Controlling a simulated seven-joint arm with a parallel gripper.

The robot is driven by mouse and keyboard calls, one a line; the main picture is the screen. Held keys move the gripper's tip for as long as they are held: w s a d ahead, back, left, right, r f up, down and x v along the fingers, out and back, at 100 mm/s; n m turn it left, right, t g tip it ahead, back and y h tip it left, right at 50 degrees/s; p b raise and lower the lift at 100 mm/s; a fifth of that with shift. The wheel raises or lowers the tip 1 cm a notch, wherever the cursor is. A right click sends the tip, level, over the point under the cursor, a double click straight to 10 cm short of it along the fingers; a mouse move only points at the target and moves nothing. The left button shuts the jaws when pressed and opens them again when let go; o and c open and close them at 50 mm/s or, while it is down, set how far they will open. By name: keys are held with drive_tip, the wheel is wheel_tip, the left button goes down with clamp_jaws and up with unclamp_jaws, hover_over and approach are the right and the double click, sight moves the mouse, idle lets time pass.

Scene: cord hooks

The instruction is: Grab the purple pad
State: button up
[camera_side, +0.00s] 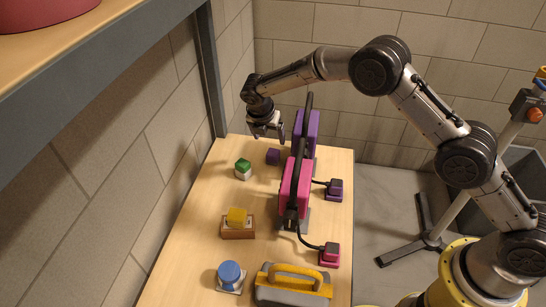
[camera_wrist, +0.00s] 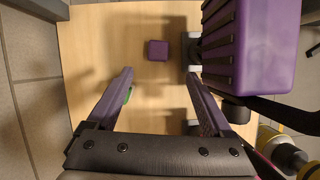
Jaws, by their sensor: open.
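A small purple block (camera_side: 273,157), seemingly the purple pad, sits on the wooden table near its far end. In the wrist view the purple block (camera_wrist: 157,50) lies ahead of and between the lines of my two fingers, with nothing touching it. My gripper (camera_side: 265,133) hangs above the table's far end, over the block's area and slightly left of it in the side view. In the wrist view my gripper (camera_wrist: 160,75) has its fingers wide apart and nothing between them.
A tall purple unit (camera_side: 307,130) and a pink unit (camera_side: 295,185) stand close to the right, with corded purple (camera_side: 335,191) and pink (camera_side: 330,256) plugs. Green (camera_side: 243,165), yellow (camera_side: 237,215) and blue (camera_side: 230,271) pieces and a yellow-handled tool (camera_side: 292,288) lie nearer.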

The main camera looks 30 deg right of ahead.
sight(273, 152)
drive_tip(key=x, duration=0.7)
drive_tip(key=shift+x, duration=2.9)
drive_tip(key=shift+w, duration=0.2)
clamp_jaws()
